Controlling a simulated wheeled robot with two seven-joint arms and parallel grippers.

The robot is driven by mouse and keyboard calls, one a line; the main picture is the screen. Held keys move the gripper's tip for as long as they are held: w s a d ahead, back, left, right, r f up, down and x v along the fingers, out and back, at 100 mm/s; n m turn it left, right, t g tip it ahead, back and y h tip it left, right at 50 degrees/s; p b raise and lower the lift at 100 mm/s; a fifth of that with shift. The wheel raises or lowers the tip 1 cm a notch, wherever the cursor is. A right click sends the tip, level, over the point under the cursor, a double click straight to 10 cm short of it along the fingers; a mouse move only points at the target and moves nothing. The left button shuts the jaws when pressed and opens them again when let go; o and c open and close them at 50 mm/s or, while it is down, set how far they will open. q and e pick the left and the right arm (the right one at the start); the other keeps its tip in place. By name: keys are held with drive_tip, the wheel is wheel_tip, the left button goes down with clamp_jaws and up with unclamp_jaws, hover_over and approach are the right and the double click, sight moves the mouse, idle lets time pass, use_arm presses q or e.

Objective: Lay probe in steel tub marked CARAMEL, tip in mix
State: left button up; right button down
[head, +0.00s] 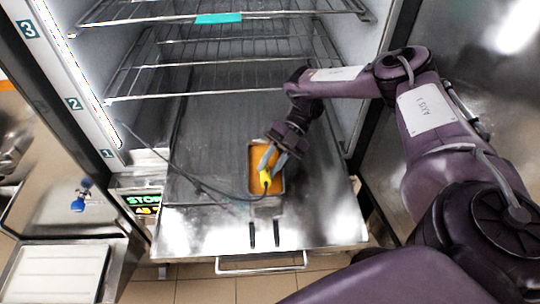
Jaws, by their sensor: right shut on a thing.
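A small steel tub (253,186) holds an orange mix and stands on the pulled-out steel drawer at the bottom of the freezer. A label on the tub is too small to read. The handle is at the right part of the tub, over the mix. A dark cable (190,178) runs from it to the freezer's left wall. The probe's tip is hidden or too small to make out. My left gripper is not in view.
Wire shelves (225,50) hang above at the back, one with a teal strip (218,18). A display (145,203) reading STOP stands left of the drawer. A counter with a white board (60,274) is at the lower left. The drawer (190,232) is largely bare around the tub.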

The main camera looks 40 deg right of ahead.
drive_tip(key=c, duration=1.1)
unclamp_jaws()
drive_tip(key=shift+a, duration=0.1)
drive_tip(key=shift+c, duration=0.2)
drive_tip(key=shift+s, duration=0.1)
drive_tip(key=shift+s+f, duration=0.15)
